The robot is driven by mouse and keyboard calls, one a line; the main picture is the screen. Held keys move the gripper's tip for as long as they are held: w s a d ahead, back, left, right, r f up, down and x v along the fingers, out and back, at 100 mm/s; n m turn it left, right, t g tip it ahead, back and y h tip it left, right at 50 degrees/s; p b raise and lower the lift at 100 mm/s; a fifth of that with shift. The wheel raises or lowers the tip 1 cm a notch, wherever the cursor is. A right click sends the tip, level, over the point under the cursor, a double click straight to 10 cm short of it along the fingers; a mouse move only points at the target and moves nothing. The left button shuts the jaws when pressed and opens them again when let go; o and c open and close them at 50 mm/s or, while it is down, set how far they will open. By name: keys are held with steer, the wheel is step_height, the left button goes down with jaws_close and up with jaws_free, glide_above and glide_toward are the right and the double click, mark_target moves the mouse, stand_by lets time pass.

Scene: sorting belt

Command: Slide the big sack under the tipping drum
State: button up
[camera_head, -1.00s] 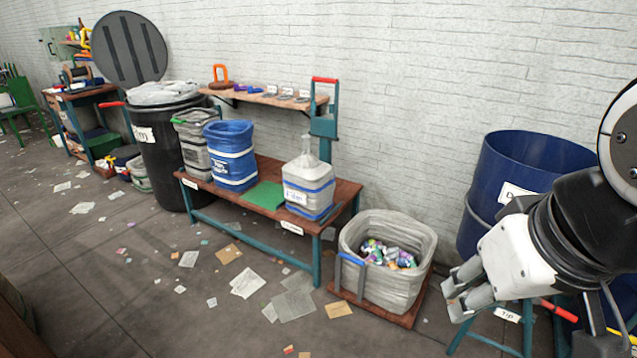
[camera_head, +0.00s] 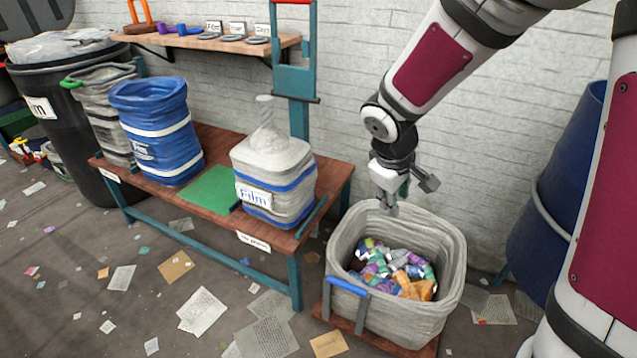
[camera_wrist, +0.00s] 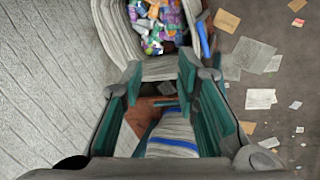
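The big sack is a wide, open-topped grey sack (camera_head: 400,315) holding crumpled colourful wrappers. It stands on a low reddish-brown board (camera_head: 375,336) with a blue-topped handle (camera_head: 349,286) at its front left. The wrist view shows the sack at the top (camera_wrist: 112,32). The tipping drum, a large blue drum (camera_head: 562,185), stands against the wall to the sack's right, partly hidden by my arm. My gripper (camera_head: 409,193) is above the sack's back rim, fingers apart and empty. Its open fingers also show in the wrist view (camera_wrist: 160,72).
A wooden bench (camera_head: 325,178) left of the sack bears a sack labelled Film (camera_head: 272,170), a green mat (camera_head: 211,190) and a blue sack (camera_head: 160,130). Papers (camera_head: 201,311) litter the floor. A black bin (camera_head: 70,140) stands far left.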

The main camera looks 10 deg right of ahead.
steer(key=w+a+f+n+b, duration=0.1)
steer(key=w+f+b, duration=0.2)
steer(key=f, duration=0.7)
steer(key=w+a+f+n+b, duration=0.1)
steer(key=w+f+n+b, duration=0.15)
steer(key=f, duration=0.75)
steer(key=n+g+y+b, duration=0.1)
steer(key=y+b, duration=0.1)
steer(key=b, duration=0.3)
glide_toward(354, 287)
steer(key=b+x, duration=0.6)
steer(key=x, duration=0.3)
steer(key=shift+f, duration=0.2)
jaws_close()
